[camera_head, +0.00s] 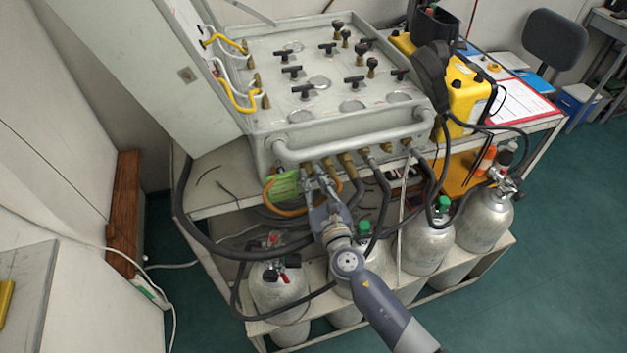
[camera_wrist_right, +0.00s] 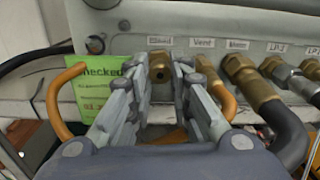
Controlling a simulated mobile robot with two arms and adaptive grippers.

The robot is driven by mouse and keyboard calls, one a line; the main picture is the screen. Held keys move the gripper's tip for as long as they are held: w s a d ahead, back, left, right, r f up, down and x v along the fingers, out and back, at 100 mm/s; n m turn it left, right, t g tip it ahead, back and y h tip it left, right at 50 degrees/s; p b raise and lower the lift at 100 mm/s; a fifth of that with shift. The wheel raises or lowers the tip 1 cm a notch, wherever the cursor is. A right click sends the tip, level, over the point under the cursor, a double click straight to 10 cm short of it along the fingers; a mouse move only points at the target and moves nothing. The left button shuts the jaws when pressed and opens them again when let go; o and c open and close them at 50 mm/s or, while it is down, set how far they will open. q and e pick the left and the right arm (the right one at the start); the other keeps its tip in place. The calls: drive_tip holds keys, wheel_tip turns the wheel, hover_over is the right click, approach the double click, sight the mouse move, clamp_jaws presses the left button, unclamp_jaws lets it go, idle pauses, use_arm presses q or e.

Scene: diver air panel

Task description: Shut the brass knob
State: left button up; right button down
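In the right wrist view, a brass knob (camera_wrist_right: 159,66) with a dark hole in its face sits on the front of the grey panel (camera_wrist_right: 217,48), under a label that seems to read "Bleed". My right gripper (camera_head: 316,180) is open, with one finger on each side of the knob. The knob shows between the fingertips; I cannot tell whether they touch it. In the head view the gripper is at the panel's lower front edge and the knob is hard to make out. My left gripper is not in view.
A green tag (camera_wrist_right: 97,88) hangs just left of the fingers, beside an orange hose (camera_wrist_right: 57,100). Brass hose fittings (camera_wrist_right: 247,80) stand close on the right. Silver cylinders (camera_head: 427,245) stand below, and a grey pipe rail (camera_head: 350,147) crosses above the gripper.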

idle(0.4)
drive_tip(key=m+b, duration=0.1)
drive_tip(key=m, duration=0.3)
drive_tip(key=shift+f, duration=0.1)
drive_tip(key=m+b, duration=0.1)
drive_tip(key=m, duration=0.3)
drive_tip(key=shift+b, duration=0.35)
drive_tip(key=m+b, duration=0.1)
drive_tip(key=m, duration=0.3)
drive_tip(key=shift+m, duration=0.4)
drive_tip(key=m, duration=0.4)
drive_tip(key=shift+m, duration=0.3)
drive_tip(key=c, duration=1.4)
unclamp_jaws()
drive_tip(key=shift+d, duration=0.1)
drive_tip(key=shift+c, duration=0.2)
